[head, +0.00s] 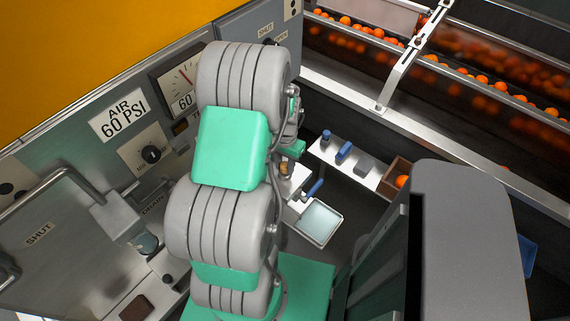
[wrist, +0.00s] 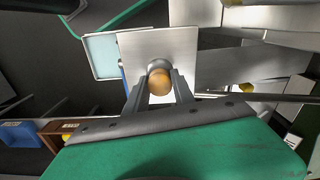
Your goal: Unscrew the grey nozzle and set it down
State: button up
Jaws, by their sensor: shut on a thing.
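My gripper (wrist: 160,85) is shut on the grey nozzle (wrist: 158,64), with one finger on each side. A round brass-coloured end (wrist: 160,82) sits between the fingers in the wrist view and hides part of the grip. Behind the nozzle is a flat metal plate (wrist: 185,45). I cannot tell whether the nozzle is still joined to anything behind it. In the head view my arm hides most of the gripper and the nozzle; only a small brass-coloured part (head: 284,168) shows beside the arm.
A pale shallow tray (head: 318,222) stands right of my arm. A metal shelf (head: 345,165) holds blue-handled items and a brown box (head: 398,178) with an orange. The control panel (head: 85,150) stands at the left. A conveyor (head: 450,75) carries oranges at the upper right.

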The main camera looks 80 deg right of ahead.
jog(key=shift+n, duration=0.9)
jog(key=shift+n, duration=0.8)
jog(key=shift+n, duration=0.8)
jog(key=shift+n, duration=1)
